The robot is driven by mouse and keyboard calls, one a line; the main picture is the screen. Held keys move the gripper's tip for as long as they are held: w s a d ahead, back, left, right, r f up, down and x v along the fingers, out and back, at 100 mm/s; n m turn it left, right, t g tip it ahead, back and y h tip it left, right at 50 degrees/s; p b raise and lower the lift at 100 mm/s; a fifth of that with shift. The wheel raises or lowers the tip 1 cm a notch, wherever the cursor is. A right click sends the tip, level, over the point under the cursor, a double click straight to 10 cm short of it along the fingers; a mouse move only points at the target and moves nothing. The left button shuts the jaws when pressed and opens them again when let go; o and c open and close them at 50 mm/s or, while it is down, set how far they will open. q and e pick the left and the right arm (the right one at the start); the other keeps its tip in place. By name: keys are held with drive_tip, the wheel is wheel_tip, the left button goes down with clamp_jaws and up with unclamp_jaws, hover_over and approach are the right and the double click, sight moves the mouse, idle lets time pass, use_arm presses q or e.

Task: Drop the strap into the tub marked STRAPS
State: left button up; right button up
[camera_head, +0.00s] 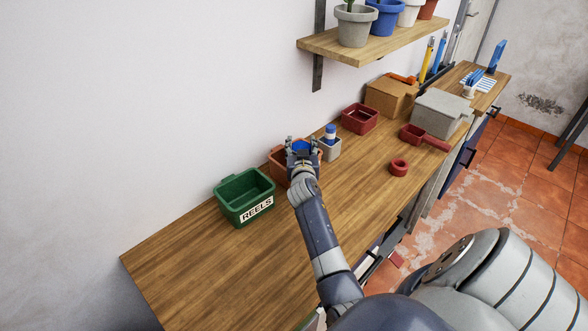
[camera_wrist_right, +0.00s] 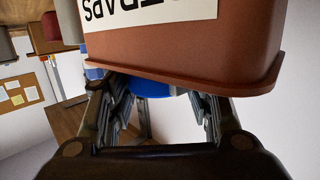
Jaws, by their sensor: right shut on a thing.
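The terracotta tub marked STRAPS (camera_head: 277,163) stands on the bench, partly hidden behind my right gripper. In the right wrist view the tub (camera_wrist_right: 190,52) looms close and upside down, with its white label cut off at the top. My right gripper (camera_head: 302,146) is at the tub's right part in the head view. It is shut on a blue thing (camera_head: 301,147), likely the strap, which shows only in part between the fingers in the wrist view (camera_wrist_right: 152,90). Whether it is over or beside the tub's opening is hard to tell. My left gripper is out of view.
A green tub marked REELS (camera_head: 230,210) stands to the left. A grey holder with a blue-capped bottle (camera_head: 330,134) is close on the right. Beyond are a dark red tub (camera_head: 360,119), a red scoop (camera_head: 425,138) and a red tape roll (camera_head: 399,167). The near bench is clear.

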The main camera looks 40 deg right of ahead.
drive_tip(key=o, duration=1.2)
drive_tip(key=shift+s+a, duration=0.2)
drive_tip(key=shift+s, duration=0.05)
drive_tip(key=v, duration=1.1)
drive_tip(key=shift+s+a, duration=0.15)
drive_tip(key=shift+s, duration=0.1)
